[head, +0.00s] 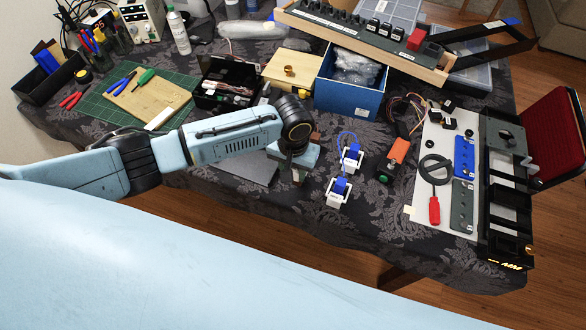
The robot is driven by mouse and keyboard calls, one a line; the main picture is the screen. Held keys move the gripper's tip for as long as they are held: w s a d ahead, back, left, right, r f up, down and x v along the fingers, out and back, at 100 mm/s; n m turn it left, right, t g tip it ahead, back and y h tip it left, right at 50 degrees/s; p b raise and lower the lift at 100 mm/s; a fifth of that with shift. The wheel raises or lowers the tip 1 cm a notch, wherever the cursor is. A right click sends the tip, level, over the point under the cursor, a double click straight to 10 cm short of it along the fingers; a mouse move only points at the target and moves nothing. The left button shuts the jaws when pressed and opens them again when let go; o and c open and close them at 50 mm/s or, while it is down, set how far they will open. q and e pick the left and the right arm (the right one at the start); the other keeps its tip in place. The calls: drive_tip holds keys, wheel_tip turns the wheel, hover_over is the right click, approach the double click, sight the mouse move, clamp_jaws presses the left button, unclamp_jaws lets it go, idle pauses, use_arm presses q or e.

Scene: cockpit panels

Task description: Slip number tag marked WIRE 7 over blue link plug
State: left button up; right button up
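Two blue link plugs, a farther one (352,152) and a nearer one (340,186), stand upright in white blocks on the dark patterned tablecloth. A thin blue wire loops up between them. My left gripper (298,174) points down just left of the plugs, apart from them. Its fingers are small and partly hidden by its own body, so I cannot tell whether they are open or hold anything. I cannot make out a number tag marked WIRE 7. My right gripper is not in view.
A blue box (348,98) and a black open box (226,84) stand behind. An orange-and-black tool (398,152) lies right of the plugs. Cloth in front of the plugs is clear.

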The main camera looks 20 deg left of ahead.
use_arm(q)
drive_tip(key=shift+f+b, duration=0.95)
drive_tip(key=shift+b, duration=0.05)
drive_tip(key=shift+f+b, duration=1.2)
drive_tip(key=shift+f, duration=1.9)
drive_tip(key=o, duration=1.2)
drive_tip(key=shift+r, duration=0.1)
wheel_tip(320, 180, up, 13)
drive_tip(key=p, duration=0.2)
drive_tip(key=shift+r+p, duration=0.15)
drive_tip(key=shift+p, duration=0.15)
